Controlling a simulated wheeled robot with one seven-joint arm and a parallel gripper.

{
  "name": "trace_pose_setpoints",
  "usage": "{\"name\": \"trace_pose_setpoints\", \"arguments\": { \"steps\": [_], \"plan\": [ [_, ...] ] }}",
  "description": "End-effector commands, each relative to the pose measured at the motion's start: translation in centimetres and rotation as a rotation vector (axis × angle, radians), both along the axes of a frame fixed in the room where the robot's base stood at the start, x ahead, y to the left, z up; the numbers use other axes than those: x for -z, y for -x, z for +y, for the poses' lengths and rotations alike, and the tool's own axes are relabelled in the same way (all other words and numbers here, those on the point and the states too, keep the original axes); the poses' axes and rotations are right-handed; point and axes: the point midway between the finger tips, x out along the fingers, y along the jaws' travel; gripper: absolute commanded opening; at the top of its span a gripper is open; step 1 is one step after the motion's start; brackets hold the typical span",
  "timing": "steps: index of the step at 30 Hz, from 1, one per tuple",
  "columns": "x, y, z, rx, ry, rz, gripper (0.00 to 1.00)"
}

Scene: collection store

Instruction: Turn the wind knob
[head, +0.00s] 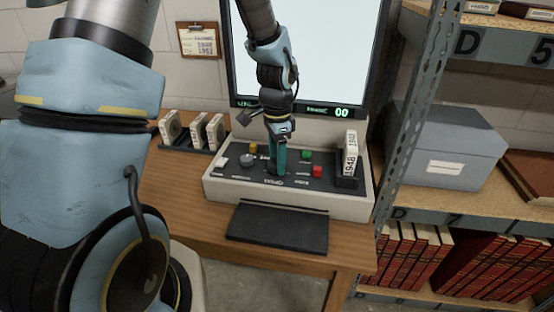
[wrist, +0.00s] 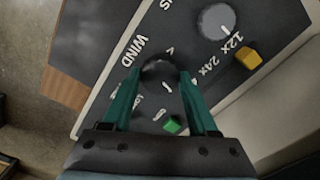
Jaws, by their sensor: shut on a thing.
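The dark round wind knob (wrist: 158,70) sits on the sloped black panel of the console (head: 290,203), beside the printed word WIND. My gripper (head: 276,172) reaches down to the middle of the panel. In the wrist view its two green fingers (wrist: 157,76) stand on either side of the knob, closed on it. In the head view the fingers hide the knob.
A grey dial (wrist: 214,19), a yellow button (head: 253,148), a green button (head: 307,155) and a red button (head: 317,172) are close by. A 1948 reel box (head: 351,152) stands at right. A screen (head: 310,50) rises behind; metal shelving (head: 412,130) bounds the right.

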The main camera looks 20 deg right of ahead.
Motion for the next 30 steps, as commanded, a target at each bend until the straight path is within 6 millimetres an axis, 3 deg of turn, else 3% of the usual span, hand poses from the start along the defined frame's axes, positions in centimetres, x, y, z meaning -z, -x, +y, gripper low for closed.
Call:
{"name": "trace_pose_setpoints", "arguments": {
  "steps": [12, 29, 30],
  "plan": [
    [0.01, 0.00, 0.05, -0.201, -0.001, 0.000, 0.04],
    [0.00, -0.03, 0.09, -0.233, -0.001, 0.000, 0.04],
    [0.00, -0.03, 0.09, -0.233, -0.001, 0.000, 0.60]
  ]
}}
